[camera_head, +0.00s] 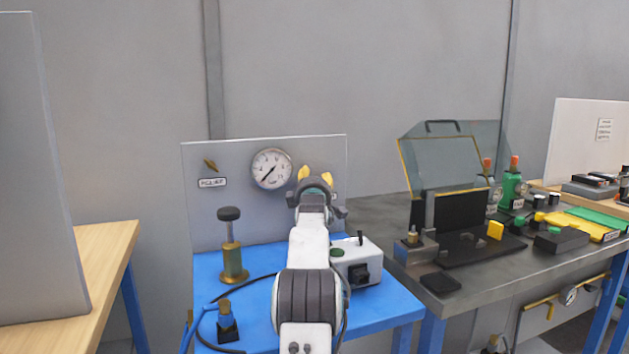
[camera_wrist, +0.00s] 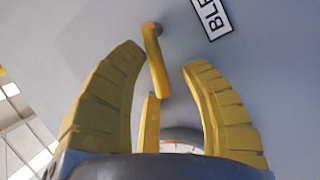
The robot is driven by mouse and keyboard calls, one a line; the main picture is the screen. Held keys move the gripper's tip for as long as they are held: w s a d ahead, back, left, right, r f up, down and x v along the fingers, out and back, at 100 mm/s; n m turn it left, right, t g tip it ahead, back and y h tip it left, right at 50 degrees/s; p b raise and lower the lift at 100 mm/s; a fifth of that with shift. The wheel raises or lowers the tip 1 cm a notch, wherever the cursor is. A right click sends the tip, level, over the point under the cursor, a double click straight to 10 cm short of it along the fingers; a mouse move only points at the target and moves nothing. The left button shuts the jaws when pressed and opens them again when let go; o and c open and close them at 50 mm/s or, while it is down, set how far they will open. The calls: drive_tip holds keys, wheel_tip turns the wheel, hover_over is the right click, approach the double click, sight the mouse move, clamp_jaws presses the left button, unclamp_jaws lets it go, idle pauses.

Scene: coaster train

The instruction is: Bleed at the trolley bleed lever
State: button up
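The bleed lever (camera_wrist: 158,75) is a short yellow bar on a grey upright panel. In the wrist view its lower part lies between the two finger tips of my gripper (camera_wrist: 164,58). The fingers stand apart with a gap on both sides of the lever, and nothing is held. A partly cut-off label (camera_wrist: 211,14) beginning "BLE" is beside the lever's top. In the head view my gripper (camera_head: 315,174) is in front of the panel (camera_head: 225,215), just right of the gauge, and the lever is hidden or cannot be told apart there.
A round gauge (camera_head: 271,169) and a small brass lever (camera_head: 210,165) are on the panel. A brass cylinder with a black knob (camera_head: 231,245) and a white box (camera_head: 357,262) stand on the blue trolley (camera_head: 395,303). A grey bench (camera_head: 375,215) with equipment is at right.

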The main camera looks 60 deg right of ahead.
drive_tip(key=shift+o, duration=0.4)
drive_tip(key=shift+s+r, duration=0.1)
drive_tip(key=v, duration=1.2)
idle(0.6)
